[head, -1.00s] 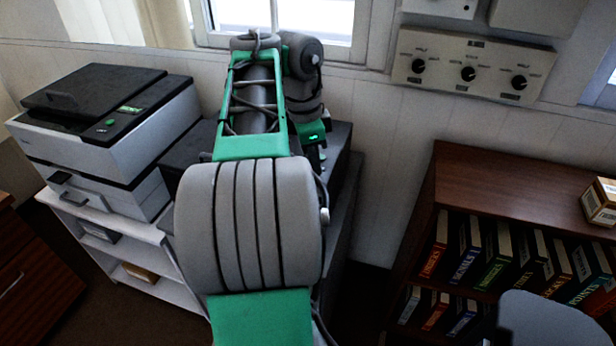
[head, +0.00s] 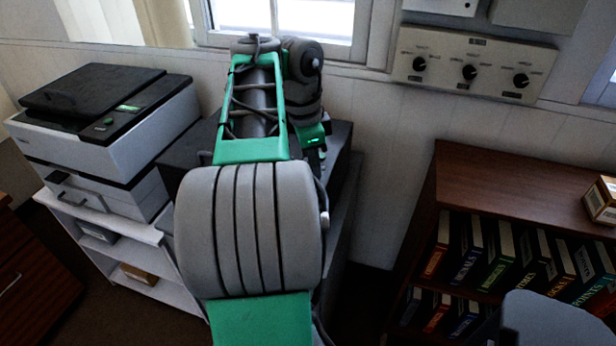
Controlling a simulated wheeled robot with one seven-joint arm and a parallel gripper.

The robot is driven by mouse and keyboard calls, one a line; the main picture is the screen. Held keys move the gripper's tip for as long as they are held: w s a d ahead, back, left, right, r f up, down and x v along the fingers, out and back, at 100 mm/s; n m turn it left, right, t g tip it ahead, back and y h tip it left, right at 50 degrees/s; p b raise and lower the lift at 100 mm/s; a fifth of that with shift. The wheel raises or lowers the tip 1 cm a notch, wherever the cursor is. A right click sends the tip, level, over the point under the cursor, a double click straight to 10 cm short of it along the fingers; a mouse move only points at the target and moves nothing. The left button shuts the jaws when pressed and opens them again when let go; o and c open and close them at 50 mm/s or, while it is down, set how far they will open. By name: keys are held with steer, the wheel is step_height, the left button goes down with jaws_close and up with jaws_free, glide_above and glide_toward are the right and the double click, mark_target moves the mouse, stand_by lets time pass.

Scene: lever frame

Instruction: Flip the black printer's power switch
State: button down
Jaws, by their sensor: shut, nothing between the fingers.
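The black printer (head: 340,150) stands on a stand against the wall, left of centre, behind my arm. Its dark left part shows left of the arm, and its right part shows as a strip to the right. The arm covers most of its top and front. I cannot make out its power switch. My gripper (head: 322,158) is small and partly hidden beyond the arm, under the green wrist part, over the right part of the black printer. It appears shut and empty. I cannot tell whether it touches the printer.
A white printer with a black lid (head: 110,120) stands close on the left, on a white shelf unit (head: 150,233). A wall panel with knobs (head: 470,70) is at upper right. A brown bookcase (head: 510,180) stands at right. Bare wall and floor separate it from the black printer.

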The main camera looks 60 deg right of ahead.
steer(key=shift+f, duration=0.25)
step_height(320, 180, up, 7)
steer(key=p, duration=0.6)
steer(key=shift+r+p, duration=0.1)
steer(key=shift+p, duration=0.2)
